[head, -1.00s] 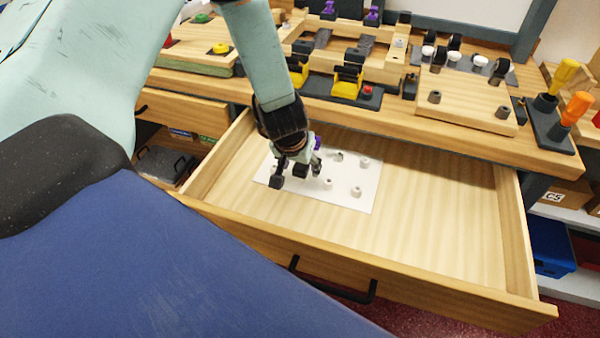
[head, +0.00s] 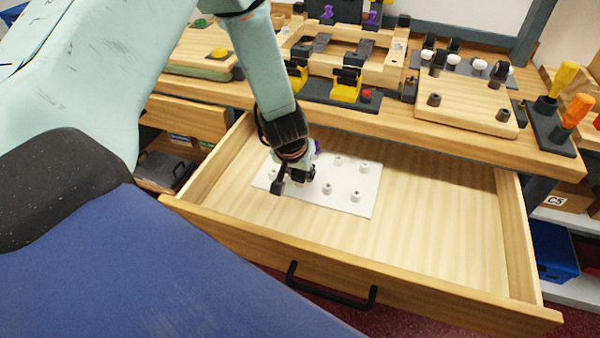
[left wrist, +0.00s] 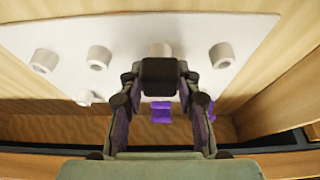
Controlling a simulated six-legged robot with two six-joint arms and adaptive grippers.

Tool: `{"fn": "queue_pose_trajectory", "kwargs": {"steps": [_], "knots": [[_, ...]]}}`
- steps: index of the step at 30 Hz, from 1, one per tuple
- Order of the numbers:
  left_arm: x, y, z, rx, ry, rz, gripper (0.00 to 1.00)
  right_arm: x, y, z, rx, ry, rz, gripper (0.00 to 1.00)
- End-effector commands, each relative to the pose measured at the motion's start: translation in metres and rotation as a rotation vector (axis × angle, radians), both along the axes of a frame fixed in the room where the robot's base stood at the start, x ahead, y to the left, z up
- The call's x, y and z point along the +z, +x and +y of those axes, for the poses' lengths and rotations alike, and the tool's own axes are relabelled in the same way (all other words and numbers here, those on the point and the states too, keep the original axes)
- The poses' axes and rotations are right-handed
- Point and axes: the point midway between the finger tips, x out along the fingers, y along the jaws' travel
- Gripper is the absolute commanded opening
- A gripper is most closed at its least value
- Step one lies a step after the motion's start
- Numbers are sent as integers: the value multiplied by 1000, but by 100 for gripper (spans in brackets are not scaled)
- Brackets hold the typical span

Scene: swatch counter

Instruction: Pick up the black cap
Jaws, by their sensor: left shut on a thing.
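My left gripper (head: 294,182) reaches down into the open drawer over the left part of a white board (head: 362,208). In the left wrist view the gripper (left wrist: 160,85) is shut on a dark block, the black cap (left wrist: 160,70), which sits between its fingertips. In the head view the fingers and cap blend together, so I cannot tell the cap apart there. White pegs stand on the board, such as one near its right edge (head: 355,196). Whether the cap still touches the board cannot be told. My right gripper is not in view.
The drawer's front wall (head: 400,272) and side walls surround the board. The drawer floor to the right (head: 440,220) is clear. A purple piece (head: 317,147) lies close behind the gripper. The counter above holds yellow clamps (head: 346,85) and a wooden block with dark posts (head: 465,105).

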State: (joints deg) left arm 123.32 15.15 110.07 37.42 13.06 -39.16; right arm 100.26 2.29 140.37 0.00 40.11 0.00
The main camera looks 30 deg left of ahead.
Motion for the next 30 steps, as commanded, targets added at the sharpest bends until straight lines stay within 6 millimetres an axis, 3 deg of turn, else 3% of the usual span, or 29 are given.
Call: {"fn": "queue_pose_trajectory", "kwargs": {"steps": [8, 14, 30], "knots": [[1, -1, 0, 0, 0, 1, 15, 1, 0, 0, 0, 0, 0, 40], [14, 0, 0, 0, 0, 1, 15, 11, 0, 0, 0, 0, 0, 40], [93, 0, 0, 1, -1, 0, 15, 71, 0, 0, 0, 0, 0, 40]]}}
